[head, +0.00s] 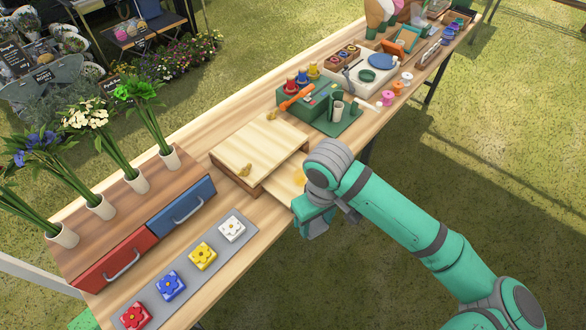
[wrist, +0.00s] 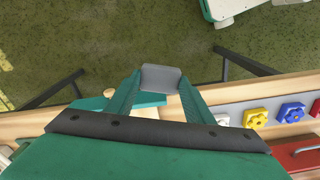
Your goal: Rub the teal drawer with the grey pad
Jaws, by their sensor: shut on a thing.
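My gripper (wrist: 161,79) is shut on the grey pad (wrist: 162,76), which sits flat between its two teal fingertips. In the wrist view the teal drawer (wrist: 90,103) shows as a teal strip with a small wooden knob, just behind and left of the pad. It is partly hidden by my fingers, and I cannot tell whether the pad touches it. In the head view a pale wooden drawer tray (head: 284,181) sticks out of the wooden box (head: 258,148). My gripper (head: 314,226) is at its outer end and hides the drawer front and the pad.
A red drawer (head: 112,262) and a blue drawer (head: 181,207) sit left of the box, with a grey strip (head: 140,291) of flower blocks in front. Vases of flowers stand on top. A green tool stand (head: 330,115) is behind the box. Grass lies open beyond the table's edge.

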